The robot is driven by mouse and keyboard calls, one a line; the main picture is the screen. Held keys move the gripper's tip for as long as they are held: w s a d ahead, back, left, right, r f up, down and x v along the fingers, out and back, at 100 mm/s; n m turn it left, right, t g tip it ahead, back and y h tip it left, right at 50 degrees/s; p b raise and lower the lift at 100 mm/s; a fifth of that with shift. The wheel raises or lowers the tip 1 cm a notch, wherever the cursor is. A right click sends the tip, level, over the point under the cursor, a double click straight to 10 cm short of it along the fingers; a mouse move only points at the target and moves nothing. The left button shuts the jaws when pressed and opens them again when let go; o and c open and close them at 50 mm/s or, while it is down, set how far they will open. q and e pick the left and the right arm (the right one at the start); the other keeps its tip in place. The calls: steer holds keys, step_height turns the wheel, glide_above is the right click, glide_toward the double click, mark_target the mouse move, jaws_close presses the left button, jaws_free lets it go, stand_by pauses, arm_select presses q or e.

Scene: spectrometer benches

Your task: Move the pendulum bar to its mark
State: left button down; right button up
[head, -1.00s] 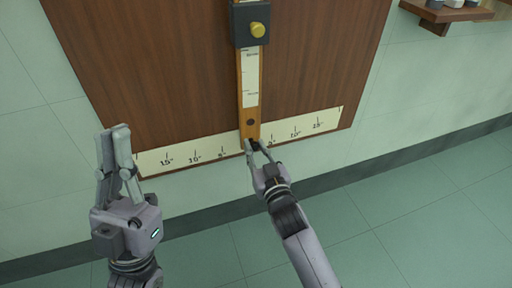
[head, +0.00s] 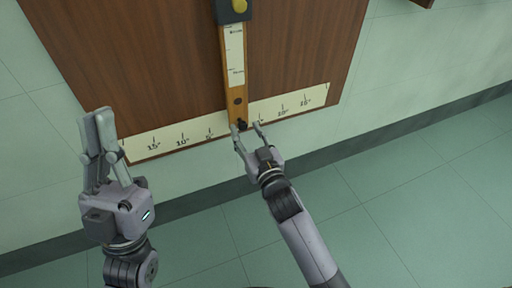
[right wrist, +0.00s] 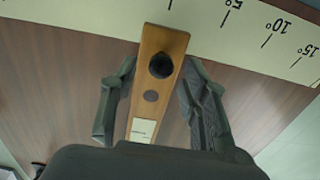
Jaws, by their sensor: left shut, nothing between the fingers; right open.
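The pendulum bar (head: 235,88) is a wooden strip with a pale printed label, hanging from a dark block with a yellow knob (head: 239,6) on the brown board. Its lower end, with a black knob (right wrist: 161,65), lies over the middle of the degree scale (head: 182,141). The scale is marked 5°, 10° and 15° to both sides. My right gripper (head: 247,128) is open at the bar's lower end. In the right wrist view its fingers stand apart on either side of the bar. My left gripper (head: 98,114) is shut and empty, left of the scale.
The brown board (head: 140,65) is mounted on a pale green wall (head: 420,70). A dark baseboard (head: 320,156) runs above the green tiled floor (head: 390,200). A piece of wooden shelf shows at the top right. The board on both sides of the bar is clear.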

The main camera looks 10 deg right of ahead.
steer(key=v, duration=1)
steer(key=shift+s, duration=0.1)
